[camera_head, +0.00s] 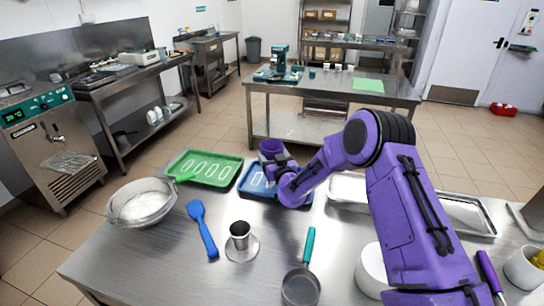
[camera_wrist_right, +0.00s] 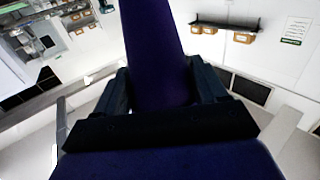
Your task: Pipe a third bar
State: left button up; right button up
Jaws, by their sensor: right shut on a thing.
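My right gripper (camera_head: 280,166) is shut on a purple piping bag (camera_head: 271,148) above the blue tray (camera_head: 245,188). In the right wrist view the dark purple bag (camera_wrist_right: 154,55) stands between the two fingers. Its tip is hidden in both views. A white bar (camera_head: 257,179) shows in the left part of the blue tray. My gripper and forearm cover the rest of that tray, so I cannot count its bars. My left gripper is not in view.
Left of the blue tray is a green tray (camera_head: 177,176) with several white oval outlines. A metal bowl (camera_head: 141,203), blue spatula (camera_head: 203,230), steel cup (camera_head: 240,234) and green-handled pan (camera_head: 301,286) stand nearer. A metal tray (camera_head: 346,190) lies right, partly behind my arm.

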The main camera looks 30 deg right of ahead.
aim_at(274, 142)
jog(key=shift+w+d, duration=0.1)
jog(key=shift+w+d+b, duration=0.5)
jog(key=shift+w+d, duration=0.2)
jog(key=shift+d, duration=0.15)
dwell(0.6)
notch_tip(274, 142, up, 5)
jog(key=p, duration=0.3)
jog(key=shift+f, duration=0.1)
jog(key=shift+s+f, duration=0.1)
